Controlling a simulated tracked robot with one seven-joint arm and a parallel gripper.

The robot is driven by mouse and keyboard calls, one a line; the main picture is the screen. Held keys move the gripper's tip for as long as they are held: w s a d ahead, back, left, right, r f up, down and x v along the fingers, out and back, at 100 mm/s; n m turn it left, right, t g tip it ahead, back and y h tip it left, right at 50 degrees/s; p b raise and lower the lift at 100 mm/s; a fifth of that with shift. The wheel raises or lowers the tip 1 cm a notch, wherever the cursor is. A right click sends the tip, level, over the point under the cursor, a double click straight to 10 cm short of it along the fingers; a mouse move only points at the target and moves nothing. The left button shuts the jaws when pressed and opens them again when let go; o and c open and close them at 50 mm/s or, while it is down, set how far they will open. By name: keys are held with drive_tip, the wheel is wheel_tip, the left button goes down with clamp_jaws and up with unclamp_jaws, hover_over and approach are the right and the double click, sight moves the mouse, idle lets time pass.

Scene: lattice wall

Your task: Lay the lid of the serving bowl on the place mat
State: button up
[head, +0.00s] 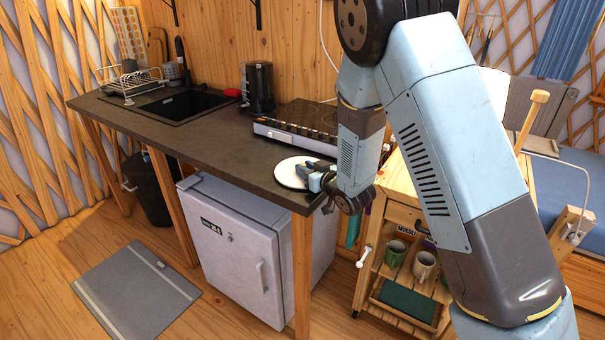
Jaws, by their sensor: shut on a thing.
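A flat white round piece with a dark edge (289,172) lies at the front right of the dark counter, in the head view. It looks like the lid, but I cannot tell whether the dark edge is its own rim or a place mat under it. My gripper (311,178) is at the right side of this piece, low over the counter, and is shut on what appears to be the lid. The fingers and wrist hide the grasp and part of the piece's right side. I cannot make out the serving bowl.
A cooktop (298,126) with a row of knobs stands just behind the white piece. A black coffee maker (259,87) and a sink (181,106) are further left. The counter (190,143) is clear front left. A wooden trolley (399,215) with mugs stands right of the counter.

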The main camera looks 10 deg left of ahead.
clamp_jaws()
drive_tip(key=shift+r, duration=0.1)
